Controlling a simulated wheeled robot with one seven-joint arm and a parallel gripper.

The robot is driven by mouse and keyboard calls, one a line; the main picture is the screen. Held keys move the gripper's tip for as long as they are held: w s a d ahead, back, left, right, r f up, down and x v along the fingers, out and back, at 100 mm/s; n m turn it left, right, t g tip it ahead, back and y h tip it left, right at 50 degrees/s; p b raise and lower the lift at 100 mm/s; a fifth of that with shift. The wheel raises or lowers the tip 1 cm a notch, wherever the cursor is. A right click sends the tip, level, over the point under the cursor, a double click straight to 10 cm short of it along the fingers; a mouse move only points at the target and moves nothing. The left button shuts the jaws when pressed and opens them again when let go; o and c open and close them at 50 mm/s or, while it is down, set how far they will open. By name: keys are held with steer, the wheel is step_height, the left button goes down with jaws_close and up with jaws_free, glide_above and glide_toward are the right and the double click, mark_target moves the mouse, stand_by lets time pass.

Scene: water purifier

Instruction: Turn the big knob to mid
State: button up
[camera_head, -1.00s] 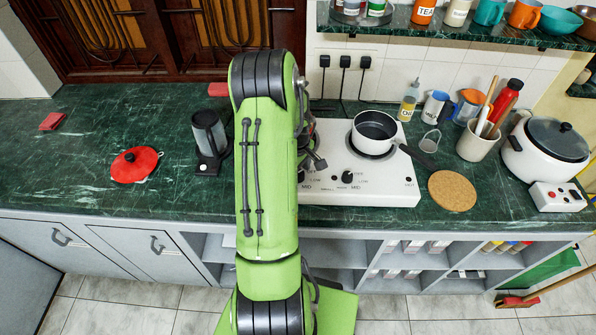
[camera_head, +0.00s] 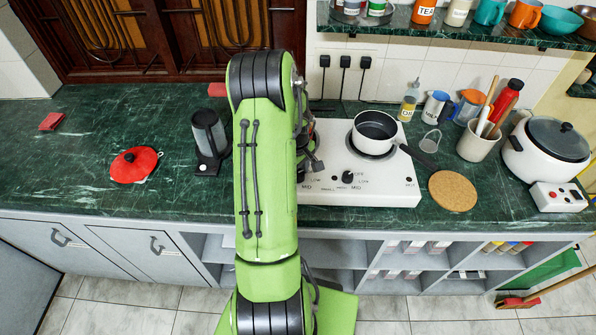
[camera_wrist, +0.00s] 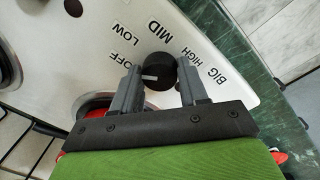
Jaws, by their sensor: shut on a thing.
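The big knob (camera_wrist: 160,72) is a round black knob on the white stove panel in the wrist view. The labels OFF, LOW, MID, HIGH and BIG are printed around it. A short white mark shows on the knob's left part; I cannot tell exactly which label it points to. My gripper (camera_wrist: 157,88) has its two grey fingers on either side of the knob, shut on it. In the head view the white stove (camera_head: 385,193) stands on the counter. My arm hides the big knob and most of my gripper there.
A second black knob (camera_head: 348,177) sits to the right on the stove. A pot (camera_head: 374,128) stands on a burner, its handle toward a cork mat (camera_head: 452,190). The counter's front left is clear.

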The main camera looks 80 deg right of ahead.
steer(key=m+b, duration=0.1)
steer(key=m, duration=0.4)
steer(key=shift+b, duration=0.3)
steer(key=m+b, duration=0.1)
steer(key=m, duration=0.3)
steer(key=shift+w+m+y, duration=0.1)
steer(key=shift+m+y, duration=0.2)
steer(key=m, duration=0.4)
steer(key=shift+d+m, duration=0.1)
steer(key=shift+m, duration=0.2)
steer(key=m, duration=0.4)
steer(key=shift+y+b, duration=0.3)
steer(key=shift+b, duration=0.1)
steer(key=shift+w+m, duration=0.1)
steer(key=shift+m, duration=0.2)
steer(key=o, duration=1.1)
steer(key=shift+c, duration=0.2)
steer(key=shift+r, duration=0.1)
